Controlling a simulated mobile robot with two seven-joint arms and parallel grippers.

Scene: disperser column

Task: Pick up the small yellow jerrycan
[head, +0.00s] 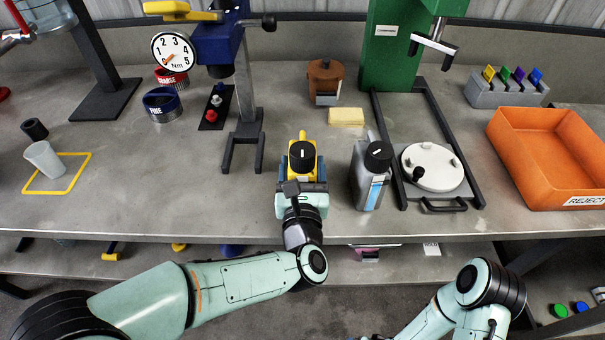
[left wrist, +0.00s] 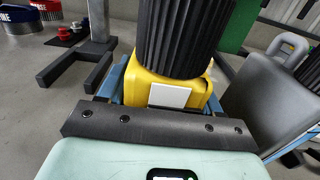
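The small yellow jerrycan (head: 297,170) has a large black ribbed cap and stands near the front edge of the grey bench. My left gripper (head: 303,172) reaches in from the front, with its blue fingers on both sides of the can's body. In the left wrist view the yellow jerrycan (left wrist: 152,85) sits close between the blue fingers (left wrist: 165,90), its cap filling the upper middle. The frames do not show clearly whether both fingers press on it, or whether its base rests on the bench. My right arm is at the lower right; its gripper is not visible.
A grey jerrycan (head: 364,185) stands close to the right of my left gripper. Behind are a blue torque stand (head: 245,125), a yellow sponge (head: 346,117) and a brown pot (head: 325,76). A green column machine (head: 392,60) and an orange reject tray (head: 520,180) are at right.

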